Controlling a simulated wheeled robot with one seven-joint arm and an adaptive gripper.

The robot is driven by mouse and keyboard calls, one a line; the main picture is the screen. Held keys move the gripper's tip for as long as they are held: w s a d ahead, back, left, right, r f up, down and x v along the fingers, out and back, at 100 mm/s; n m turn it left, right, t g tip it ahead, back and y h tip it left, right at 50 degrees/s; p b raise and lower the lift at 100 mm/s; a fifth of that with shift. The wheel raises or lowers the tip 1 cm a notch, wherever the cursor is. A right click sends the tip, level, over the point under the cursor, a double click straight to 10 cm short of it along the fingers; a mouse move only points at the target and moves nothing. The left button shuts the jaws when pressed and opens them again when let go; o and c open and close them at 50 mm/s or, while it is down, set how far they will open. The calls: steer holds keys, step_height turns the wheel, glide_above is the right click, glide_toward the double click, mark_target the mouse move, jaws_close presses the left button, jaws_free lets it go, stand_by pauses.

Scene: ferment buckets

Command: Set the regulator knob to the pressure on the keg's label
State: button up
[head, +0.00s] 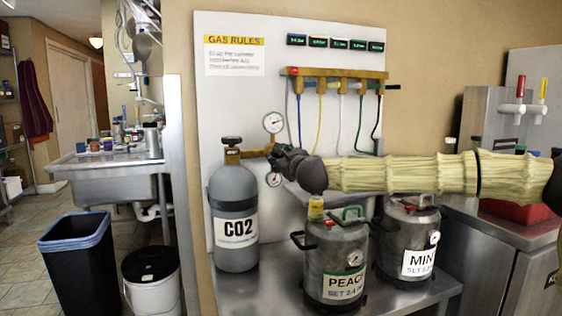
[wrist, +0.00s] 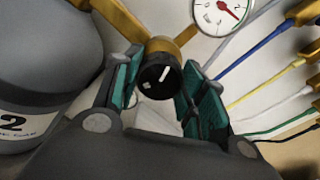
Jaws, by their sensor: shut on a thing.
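The regulator knob (wrist: 158,78) is black with a white mark and sits on the brass regulator (wrist: 173,43). My gripper (wrist: 160,88) is shut on the knob, with a teal-padded finger on either side. In the head view my gripper (head: 280,156) hides the knob. The upper dial gauge (head: 274,123) is clear of my gripper, and a red needle shows on a gauge in the wrist view (wrist: 222,12). The lower gauge (head: 273,179) is partly covered. The PEACH keg's label (head: 344,286) has a "SET" line, its digits blurred. The second keg's label (head: 419,262) starts "MIN" and is also blurred.
The grey CO2 cylinder (head: 235,195) stands left of the kegs. A brass manifold (head: 335,77) with coloured hoses hangs on the white board, below several small displays (head: 340,43). My arm crosses above the PEACH keg (head: 336,252) and the second keg (head: 408,228).

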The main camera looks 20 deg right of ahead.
stand_by(0.4)
steer(key=o, duration=1)
steer(key=shift+o, duration=0.2)
steer(key=shift+s, duration=0.1)
steer(key=s, duration=1.1)
steer(key=shift+s+d, duration=0.4)
steer(key=shift+d, duration=0.05)
steer(key=shift+r, duration=0.1)
